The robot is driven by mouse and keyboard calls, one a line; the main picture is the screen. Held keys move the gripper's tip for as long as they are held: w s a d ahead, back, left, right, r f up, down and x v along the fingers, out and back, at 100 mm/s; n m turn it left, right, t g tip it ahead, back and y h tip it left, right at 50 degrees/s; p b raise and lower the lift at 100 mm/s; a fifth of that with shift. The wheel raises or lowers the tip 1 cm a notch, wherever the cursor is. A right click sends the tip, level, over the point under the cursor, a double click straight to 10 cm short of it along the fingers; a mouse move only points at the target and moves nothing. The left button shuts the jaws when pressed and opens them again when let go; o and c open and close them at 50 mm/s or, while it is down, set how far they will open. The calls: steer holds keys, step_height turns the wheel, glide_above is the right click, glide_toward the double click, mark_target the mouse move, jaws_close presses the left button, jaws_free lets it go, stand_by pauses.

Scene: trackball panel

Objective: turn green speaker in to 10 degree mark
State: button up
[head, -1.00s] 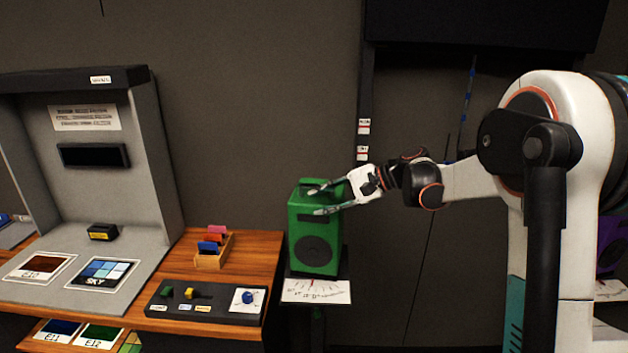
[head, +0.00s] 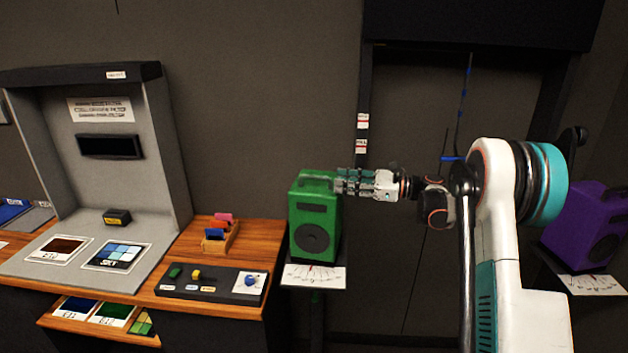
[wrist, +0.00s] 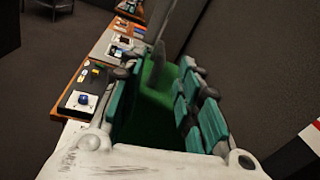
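The green speaker (head: 314,222) stands upright on a small stand, its round black cone facing forward and slightly right. A white dial card (head: 314,276) with a red line and fine marks lies in front of it; the numbers are too small to read. My gripper (head: 342,181) is at the speaker's upper right side, its teal-padded fingers pointing left and overlapping its edge. In the wrist view my gripper (wrist: 158,92) has its fingers spread apart, with the green speaker (wrist: 158,78) between and beyond them. I cannot tell whether they touch it.
A wooden desk (head: 262,238) with a grey panel booth (head: 170,150) and a black control box (head: 211,284) stands left of the speaker. A purple speaker (head: 588,226) with its own dial card (head: 594,284) stands at the right. A dark wall is behind.

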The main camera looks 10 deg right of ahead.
mark_target(306, 177)
steer(key=x, duration=0.9)
steer(key=shift+w+a+b, duration=0.1)
steer(key=shift+a+b, duration=0.15)
steer(key=shift+b, duration=0.15)
jaws_close()
